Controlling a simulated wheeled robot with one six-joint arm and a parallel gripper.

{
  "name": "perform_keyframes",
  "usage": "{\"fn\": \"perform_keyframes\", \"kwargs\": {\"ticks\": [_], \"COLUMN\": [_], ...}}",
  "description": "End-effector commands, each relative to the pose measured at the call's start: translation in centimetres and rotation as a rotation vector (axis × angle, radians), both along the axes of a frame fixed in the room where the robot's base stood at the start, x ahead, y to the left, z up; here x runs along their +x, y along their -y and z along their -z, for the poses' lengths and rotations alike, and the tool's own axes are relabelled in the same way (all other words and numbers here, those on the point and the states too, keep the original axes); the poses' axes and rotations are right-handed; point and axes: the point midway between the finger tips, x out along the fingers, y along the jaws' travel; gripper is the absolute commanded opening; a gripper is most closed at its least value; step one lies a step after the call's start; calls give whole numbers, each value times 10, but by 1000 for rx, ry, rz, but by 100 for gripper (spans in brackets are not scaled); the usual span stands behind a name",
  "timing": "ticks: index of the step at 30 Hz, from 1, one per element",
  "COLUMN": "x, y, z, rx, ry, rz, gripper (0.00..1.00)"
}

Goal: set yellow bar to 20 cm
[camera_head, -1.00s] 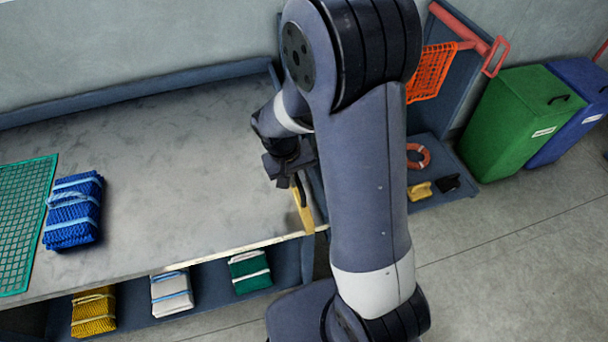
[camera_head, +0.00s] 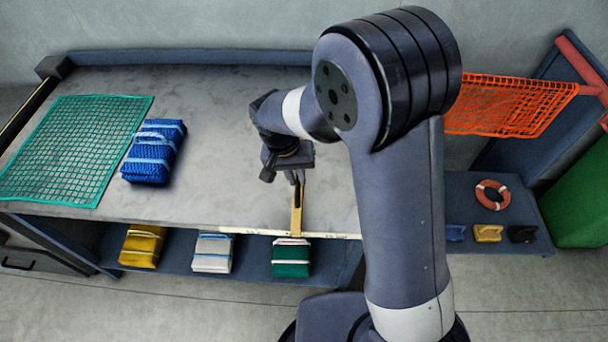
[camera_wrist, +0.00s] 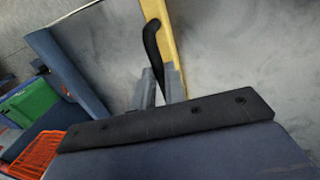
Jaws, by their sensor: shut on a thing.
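The yellow bar (camera_head: 297,208) lies across the front right part of the grey worktable (camera_head: 225,120), its near end at the front edge. A pale scale strip (camera_head: 250,232) runs along that edge; its marks are too small to read. My gripper (camera_head: 294,178) is at the bar's far part, low over the table. In the wrist view, my gripper's fingers (camera_wrist: 160,88) are closed around the lower end of a black curved handle (camera_wrist: 152,45) beside the yellow bar (camera_wrist: 169,45). My arm hides the table's right end in the head view.
A teal net (camera_head: 75,150) and a blue net bundle (camera_head: 154,152) lie on the table's left. Yellow, white and green bundles (camera_head: 291,258) sit on the shelf below. An orange net (camera_head: 505,105) hangs at right. The table between blue bundle and gripper is clear.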

Motion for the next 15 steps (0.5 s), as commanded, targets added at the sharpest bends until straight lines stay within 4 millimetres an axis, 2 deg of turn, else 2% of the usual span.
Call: {"fn": "perform_keyframes", "kwargs": {"ticks": [6, 7, 15], "x": [0, 0, 0], "y": [0, 0, 0], "z": [0, 0, 0], "rx": [2, 2, 1], "ry": [1, 1, 1], "rz": [0, 0, 0], "gripper": [0, 13, 34]}}
